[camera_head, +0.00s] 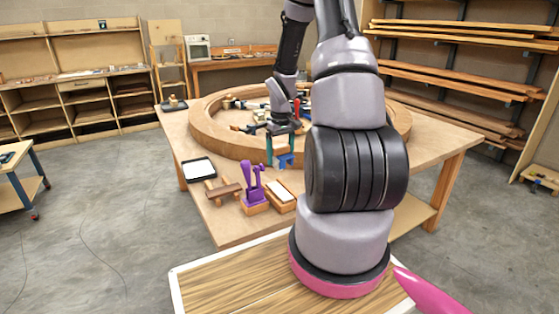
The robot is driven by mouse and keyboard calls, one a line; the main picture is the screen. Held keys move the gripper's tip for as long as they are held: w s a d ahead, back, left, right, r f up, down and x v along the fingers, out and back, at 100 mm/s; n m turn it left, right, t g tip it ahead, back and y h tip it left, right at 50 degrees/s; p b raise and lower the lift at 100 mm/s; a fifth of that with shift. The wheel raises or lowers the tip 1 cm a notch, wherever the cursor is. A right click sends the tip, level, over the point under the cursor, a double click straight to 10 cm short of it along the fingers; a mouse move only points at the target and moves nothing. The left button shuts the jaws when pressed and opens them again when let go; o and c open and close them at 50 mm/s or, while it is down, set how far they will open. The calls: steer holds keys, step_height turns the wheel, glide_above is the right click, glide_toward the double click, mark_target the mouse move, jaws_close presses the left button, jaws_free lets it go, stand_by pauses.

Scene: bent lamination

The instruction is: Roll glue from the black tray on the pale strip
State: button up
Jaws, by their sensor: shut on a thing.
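A black tray (198,158) with a white inside lies at the table's left front. My gripper (281,140) points down over the near part of the large wooden ring, right of the tray and apart from it. It is shut on a small blue-green tool (285,159); the tool's shape and whether it touches anything are hard to make out. A short pale piece (280,190) lies on an orange-brown block at the table's near edge, below my gripper; I cannot tell if it is the pale strip.
A purple clamp-like tool (253,186) on a wooden block and a brown wooden tool (223,190) stand near the table's (215,228) front edge. The wooden ring (205,130) fills much of the table, with several small tools inside. My arm hides the table's right part.

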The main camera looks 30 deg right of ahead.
steer(key=shift+a+f, duration=0.2)
steer(key=shift+w+a+f, duration=0.1)
steer(key=shift+f, duration=2.65)
